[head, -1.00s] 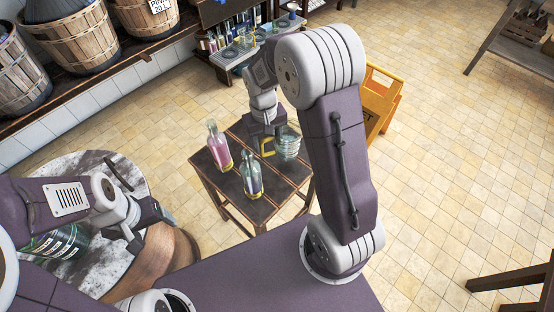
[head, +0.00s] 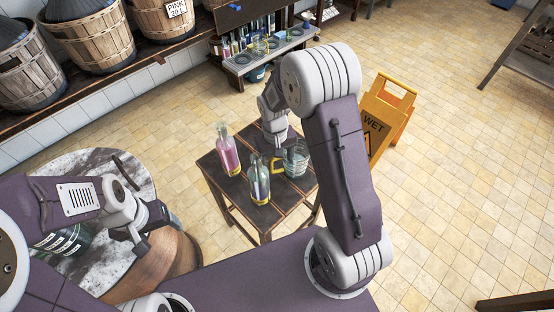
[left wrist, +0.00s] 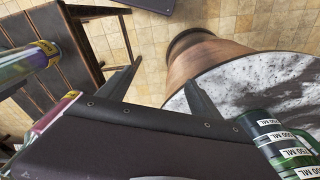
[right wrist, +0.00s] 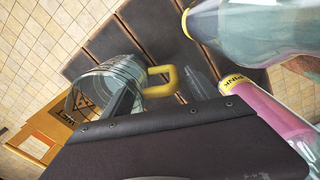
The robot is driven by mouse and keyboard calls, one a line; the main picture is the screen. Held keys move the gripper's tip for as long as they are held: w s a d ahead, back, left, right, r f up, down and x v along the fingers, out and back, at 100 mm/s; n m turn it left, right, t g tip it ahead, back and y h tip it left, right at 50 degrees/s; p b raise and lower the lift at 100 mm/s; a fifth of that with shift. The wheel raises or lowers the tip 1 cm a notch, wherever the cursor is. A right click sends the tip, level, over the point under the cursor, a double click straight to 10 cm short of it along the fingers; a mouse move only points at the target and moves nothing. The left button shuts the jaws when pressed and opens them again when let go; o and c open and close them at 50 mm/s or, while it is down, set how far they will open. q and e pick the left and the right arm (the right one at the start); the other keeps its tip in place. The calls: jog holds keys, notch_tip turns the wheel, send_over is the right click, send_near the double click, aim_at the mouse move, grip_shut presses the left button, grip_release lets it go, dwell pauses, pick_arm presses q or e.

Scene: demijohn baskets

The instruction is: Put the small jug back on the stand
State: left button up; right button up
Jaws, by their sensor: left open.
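The small jug is a clear ribbed glass jug (head: 297,160) with a yellow handle (head: 278,168). It is on the dark slatted wooden table (head: 240,205) near its right edge. In the right wrist view the jug (right wrist: 100,76) and its handle (right wrist: 172,80) are close to my fingers. My right gripper (right wrist: 160,85) is at the jug, its fingers apart with the handle between them; contact is unclear. My left gripper (head: 148,225) is open and empty above the round marble-topped table, also in the left wrist view (left wrist: 160,75). Which object is the stand is unclear.
A pink bottle (head: 228,152) and a clear bottle (head: 259,181) stand on the slatted table, close to the jug. A yellow wet-floor sign (head: 388,112) stands to the right. A grey bench (head: 262,62) with glassware is behind. Green measures (left wrist: 285,150) stand on the marble top (left wrist: 255,90).

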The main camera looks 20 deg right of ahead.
notch_tip(320, 180, up, 12)
jog(key=p, duration=0.3)
jog(key=shift+a+r, duration=0.2)
dwell(0.4)
notch_tip(320, 180, up, 7)
jog(key=s+p, duration=0.2)
jog(key=p, duration=0.3)
jog(key=s+f+t+p, duration=0.1)
jog(key=s+f+p, duration=0.1)
jog(key=s, duration=0.8)
jog(key=shift+s+a+y+p, duration=0.2)
jog(key=shift+s+y+p, duration=0.15)
jog(key=shift+p, duration=0.4)
